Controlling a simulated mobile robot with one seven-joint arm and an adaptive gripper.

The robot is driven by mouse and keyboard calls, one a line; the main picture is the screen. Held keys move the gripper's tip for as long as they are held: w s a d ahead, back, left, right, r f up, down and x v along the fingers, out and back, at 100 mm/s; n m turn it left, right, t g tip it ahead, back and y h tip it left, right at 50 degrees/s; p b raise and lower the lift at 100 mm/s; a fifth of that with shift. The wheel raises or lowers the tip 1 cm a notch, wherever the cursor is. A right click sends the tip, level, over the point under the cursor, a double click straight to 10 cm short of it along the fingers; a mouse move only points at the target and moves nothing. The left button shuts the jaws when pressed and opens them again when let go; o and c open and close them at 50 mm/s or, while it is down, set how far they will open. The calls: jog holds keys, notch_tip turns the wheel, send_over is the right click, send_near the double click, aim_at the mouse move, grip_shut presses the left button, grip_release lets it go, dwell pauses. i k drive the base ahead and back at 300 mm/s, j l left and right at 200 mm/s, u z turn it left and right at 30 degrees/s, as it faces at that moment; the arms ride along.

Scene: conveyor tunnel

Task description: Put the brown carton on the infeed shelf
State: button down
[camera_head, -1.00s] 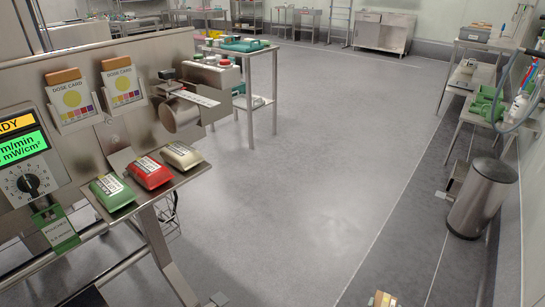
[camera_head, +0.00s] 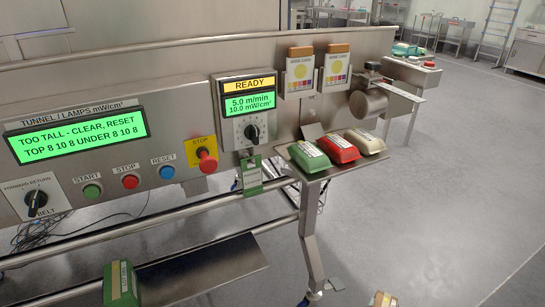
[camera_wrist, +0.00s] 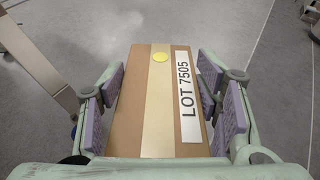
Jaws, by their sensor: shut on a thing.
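The brown carton (camera_wrist: 127,110) fills the middle of the wrist view. It has a pale tape strip, a yellow dot and a white label reading LOT 7505. My gripper (camera_wrist: 162,92) is shut on it, with purple pads at its left and right sides. Only a small part of the carton (camera_head: 383,299) shows at the bottom edge of the head view. A low steel shelf (camera_head: 205,262) sits under the control panel at lower left. A small steel shelf (camera_head: 312,174) holds green, red and cream packs. I cannot tell which is the infeed shelf.
The control panel (camera_head: 90,205) has a display (camera_head: 78,137) reading TOO TALL - CLEAR, RESET. A green pack (camera_head: 122,285) is on the low shelf. Rails and a table leg (camera_head: 311,250) stand between. The floor (camera_head: 440,210) at right is clear.

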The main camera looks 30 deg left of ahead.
aim_at(195, 270)
jog(key=k+j+u, duration=0.2)
jog(key=u, duration=0.25)
jog(key=k+j+u, duration=0.2)
jog(key=j+u, duration=0.25)
jog(key=l, duration=0.1)
